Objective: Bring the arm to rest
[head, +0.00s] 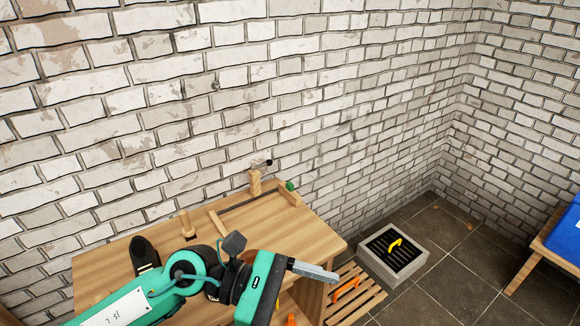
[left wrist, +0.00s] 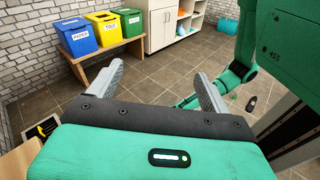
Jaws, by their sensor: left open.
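My left arm comes in from the lower left in the head view, bent over the wooden unit. My left gripper (head: 318,272) extends past the unit's right part and points to the right. My right gripper shows in neither view; green parts of my own body fill the right side of the left wrist view.
The wooden unit (head: 325,233) stands against a brick wall, with wooden posts (head: 255,184) and a black object (head: 144,254) on top. Right of it are a slatted wooden rack (head: 366,302) and a grey grated box (head: 411,270). Coloured bins (left wrist: 102,28) stand farther off. Tiled floor between is clear.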

